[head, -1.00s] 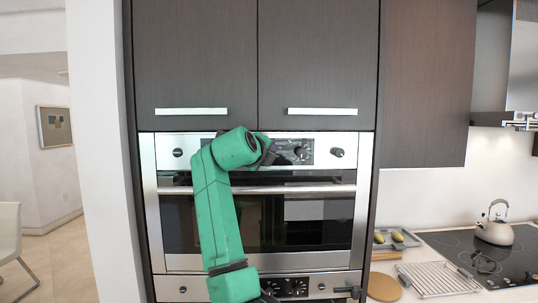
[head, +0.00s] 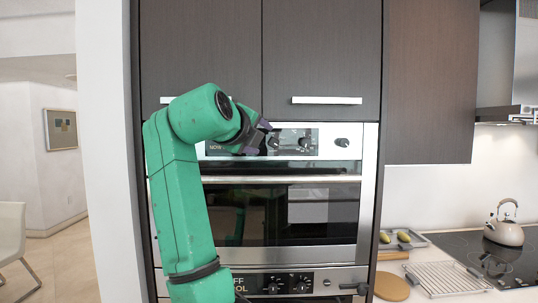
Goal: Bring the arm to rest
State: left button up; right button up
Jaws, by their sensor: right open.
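My right arm is the green arm rising in front of the stacked ovens, left of centre. My right gripper (head: 259,138) is at its upper end, in front of the upper oven's control panel (head: 318,141). Its dark fingers with purplish tips are apart, one above the other, with nothing seen between them. Whether they touch the panel I cannot tell. My left gripper is not in view.
The upper oven door (head: 300,222) is shut, with a lower oven panel (head: 311,281) below. Dark cabinets (head: 322,55) are above. At right, a counter holds a kettle (head: 503,224), a wire rack (head: 446,277) and a round board (head: 391,286). A white wall edge stands left.

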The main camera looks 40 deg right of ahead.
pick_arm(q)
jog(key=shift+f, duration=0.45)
pick_arm(e)
jog(key=v, duration=0.3)
jog(key=shift+d, duration=0.1)
